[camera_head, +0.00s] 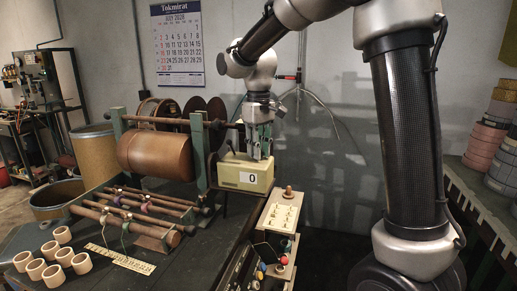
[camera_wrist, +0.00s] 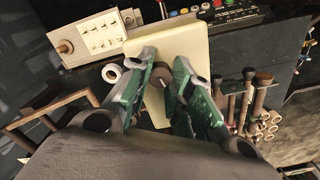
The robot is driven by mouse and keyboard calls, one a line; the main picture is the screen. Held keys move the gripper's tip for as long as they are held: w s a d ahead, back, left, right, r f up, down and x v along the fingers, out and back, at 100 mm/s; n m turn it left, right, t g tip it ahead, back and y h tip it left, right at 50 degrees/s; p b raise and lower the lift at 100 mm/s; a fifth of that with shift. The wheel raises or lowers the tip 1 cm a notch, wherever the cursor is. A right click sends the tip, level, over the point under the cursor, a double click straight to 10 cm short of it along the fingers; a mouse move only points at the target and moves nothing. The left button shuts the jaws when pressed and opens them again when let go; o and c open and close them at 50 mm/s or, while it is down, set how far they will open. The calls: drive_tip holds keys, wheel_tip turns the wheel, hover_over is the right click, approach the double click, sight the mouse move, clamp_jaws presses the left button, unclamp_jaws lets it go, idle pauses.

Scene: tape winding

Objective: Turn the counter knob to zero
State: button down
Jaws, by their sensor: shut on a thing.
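The cream counter box (camera_head: 238,175) stands at the end of the winding bench, and its front window (camera_head: 252,179) reads 0. My gripper (camera_head: 260,148) points down onto the top of the box. In the wrist view, the box's pale top (camera_wrist: 187,46) lies under my gripper. The brown round counter knob (camera_wrist: 161,75) sits between the green fingers, which are shut on it. The head view does not show the knob, as the fingers cover that spot.
The winding machine with its brown drum (camera_head: 157,155) stands left of the counter. Rods (camera_head: 130,222), white rings (camera_head: 52,250) and a yellow ruler (camera_head: 120,260) lie on the bench. A cream switch panel (camera_head: 281,217) is in front. A calendar (camera_head: 178,45) hangs behind.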

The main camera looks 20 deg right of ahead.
drive_tip(key=shift+m, duration=1.2)
drive_tip(key=c, duration=1.3)
unclamp_jaws()
drive_tip(key=shift+o, duration=0.2)
wheel_tip(320, 180, up, 12)
